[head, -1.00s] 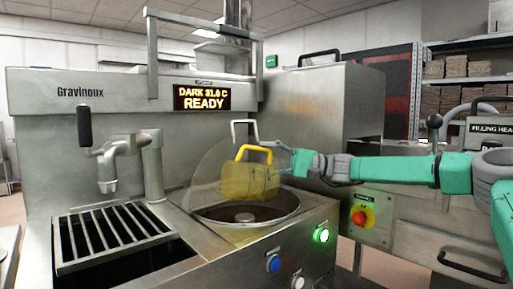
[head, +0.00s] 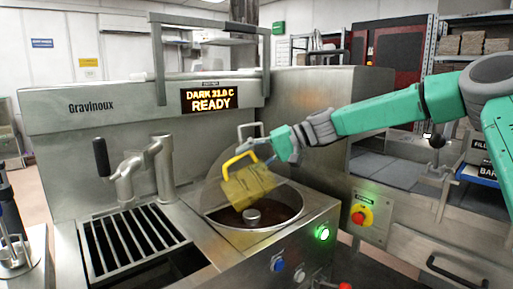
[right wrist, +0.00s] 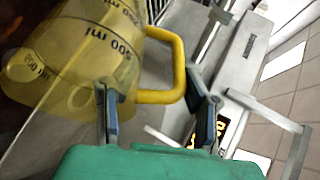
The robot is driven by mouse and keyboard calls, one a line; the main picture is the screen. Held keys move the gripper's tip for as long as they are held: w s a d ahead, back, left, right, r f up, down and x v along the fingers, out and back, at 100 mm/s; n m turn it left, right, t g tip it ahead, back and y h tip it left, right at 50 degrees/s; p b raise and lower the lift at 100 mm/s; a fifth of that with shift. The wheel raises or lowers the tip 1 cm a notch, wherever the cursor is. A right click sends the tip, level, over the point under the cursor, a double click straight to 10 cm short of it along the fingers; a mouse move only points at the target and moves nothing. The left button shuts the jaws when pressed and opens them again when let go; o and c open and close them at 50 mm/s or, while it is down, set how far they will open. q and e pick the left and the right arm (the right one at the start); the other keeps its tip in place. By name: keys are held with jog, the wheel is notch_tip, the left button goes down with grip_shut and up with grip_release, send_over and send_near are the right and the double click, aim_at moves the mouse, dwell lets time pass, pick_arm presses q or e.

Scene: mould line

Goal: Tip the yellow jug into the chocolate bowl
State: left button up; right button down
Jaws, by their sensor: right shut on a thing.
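The yellow jug (head: 248,187) is translucent and tilted over the chocolate bowl (head: 296,213) in the head view. The round steel bowl has dark chocolate and a central steel hub in it. My right gripper (head: 282,147) is shut on the jug, at its upper side near the yellow handle. The jug also fills the upper left of the right wrist view (right wrist: 75,50), with volume marks and its handle by the fingers (right wrist: 158,112). A clear guard partly overlaps the jug. I cannot see any stream of liquid. My left gripper is not in view.
The steel machine's display (head: 210,100) reads "DARK 31.0 C READY". A tap (head: 130,170) and a slotted grate (head: 130,240) lie left of the bowl. A red stop button (head: 360,217) is at the right.

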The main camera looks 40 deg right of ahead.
aim_at(235, 158)
jog(key=a+h+p, duration=0.1)
jog(key=p, duration=0.2)
jog(key=a+n+g+h+p, duration=0.1)
jog(key=h+p, duration=0.1)
jog(key=a+g+h+p, duration=0.1)
jog(key=h+p, duration=0.1)
jog(key=p, duration=0.1)
jog(key=shift+w+a+r+p, duration=0.25)
jog(key=shift+w+r+p, duration=0.1)
jog(key=shift+w, duration=0.05)
jog(key=h+p, duration=0.2)
jog(key=p, duration=0.2)
jog(key=n+g+h+p, duration=0.1)
jog(key=h+p, duration=0.2)
jog(key=p, duration=0.1)
jog(key=shift+a+r+g, duration=0.15)
jog(key=shift+r+g, duration=0.05)
jog(key=shift+g, duration=0.1)
jog(key=shift+h+p, duration=0.7)
jog(key=shift+p, duration=0.2)
jog(key=shift+f, duration=0.15)
